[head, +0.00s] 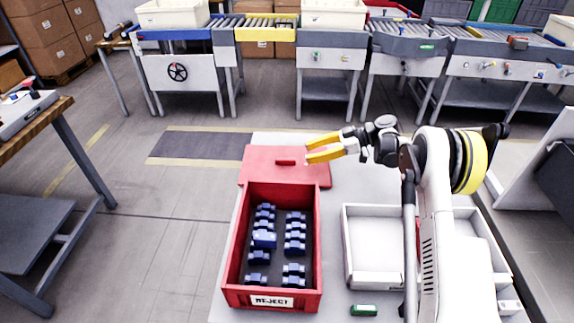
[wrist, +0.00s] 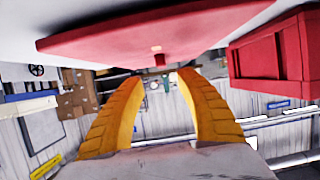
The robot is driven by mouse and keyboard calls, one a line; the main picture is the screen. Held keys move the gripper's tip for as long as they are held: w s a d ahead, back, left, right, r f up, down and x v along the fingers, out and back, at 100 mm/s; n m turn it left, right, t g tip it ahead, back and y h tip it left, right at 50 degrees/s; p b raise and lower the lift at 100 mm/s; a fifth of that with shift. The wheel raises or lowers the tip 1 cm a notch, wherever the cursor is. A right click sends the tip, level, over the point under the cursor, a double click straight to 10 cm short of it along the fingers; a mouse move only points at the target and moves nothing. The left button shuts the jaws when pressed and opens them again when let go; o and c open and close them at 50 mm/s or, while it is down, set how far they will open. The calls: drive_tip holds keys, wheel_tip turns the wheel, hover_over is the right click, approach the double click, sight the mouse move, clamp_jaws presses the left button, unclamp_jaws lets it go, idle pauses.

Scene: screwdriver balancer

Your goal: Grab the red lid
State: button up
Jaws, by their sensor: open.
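The red lid (head: 257,173) lies at the back of the table, directly behind the red REJECT box (head: 231,252), with a small red handle (head: 285,162) on top. The box is uncovered and holds several blue parts (head: 264,240). My gripper (head: 309,149) has yellow fingers, spread open and empty, at the lid's right side and pointing left toward the handle. In the wrist view the lid (wrist: 130,38) spans the top, and its handle (wrist: 159,60) shows between and just beyond the fingertips (wrist: 158,77). Contact with the handle is not visible.
A white tray (head: 347,245) stands right of the red box, partly behind my arm. A small green item (head: 364,310) lies at the table's front. In the wrist view the red box (wrist: 265,58) is at right. Conveyors (head: 265,30) stand beyond open floor.

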sight(287, 159)
drive_tip(key=b+x, duration=0.4)
drive_tip(key=x, duration=0.5)
drive_tip(key=shift+s, duration=0.15)
drive_tip(key=shift+a+r, duration=0.1)
drive_tip(key=shift+r, duration=0.05)
clamp_jaws()
